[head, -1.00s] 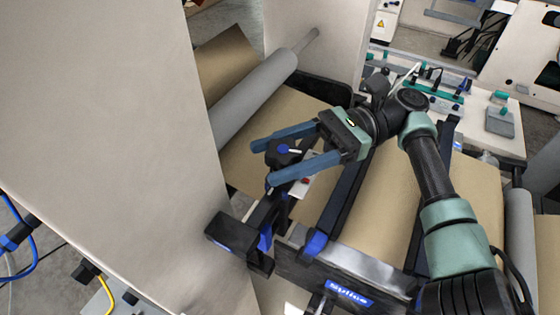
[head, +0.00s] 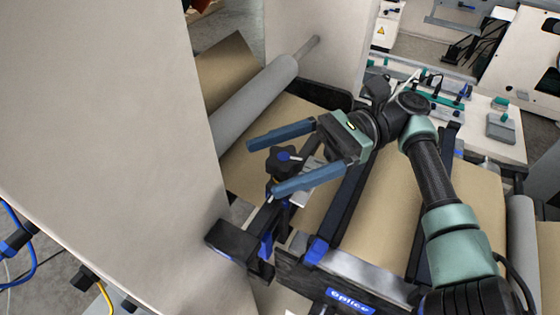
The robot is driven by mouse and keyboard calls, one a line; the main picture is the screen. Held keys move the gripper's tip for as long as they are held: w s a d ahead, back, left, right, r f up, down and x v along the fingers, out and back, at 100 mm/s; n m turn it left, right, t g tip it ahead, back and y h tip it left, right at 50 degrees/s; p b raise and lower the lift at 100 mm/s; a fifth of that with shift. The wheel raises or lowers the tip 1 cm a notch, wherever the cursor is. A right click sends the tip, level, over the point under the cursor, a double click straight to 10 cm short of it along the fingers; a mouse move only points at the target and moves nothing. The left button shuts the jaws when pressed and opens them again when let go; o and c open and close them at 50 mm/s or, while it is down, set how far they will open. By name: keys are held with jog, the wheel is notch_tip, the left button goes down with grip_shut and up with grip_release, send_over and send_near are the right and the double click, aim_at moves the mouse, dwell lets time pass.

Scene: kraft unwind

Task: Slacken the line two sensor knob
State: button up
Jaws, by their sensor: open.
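A black star-shaped knob (head: 284,161) with a blue mark on its top sits on a dark bracket near the middle of the head view. My gripper (head: 261,172) has two long blue fingers spread wide. One finger lies beyond the knob and the other on its near side. The knob shows in the gap between them, and neither finger clearly touches it. The near finger hides part of the bracket below the knob. I cannot read any label that tells which line the knob belongs to.
A large pale panel (head: 95,120) fills the left side. A dark frame bar with a blue "splice" label (head: 350,301) lies in front. A black block (head: 232,240) stands below the gripper.

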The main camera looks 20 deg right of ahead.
aim_at(280, 158)
notch_tip(280, 158, up, 9)
jog(key=shift+r+b, duration=0.1)
jog(key=shift+b, duration=0.2)
jog(key=shift+s, duration=0.1)
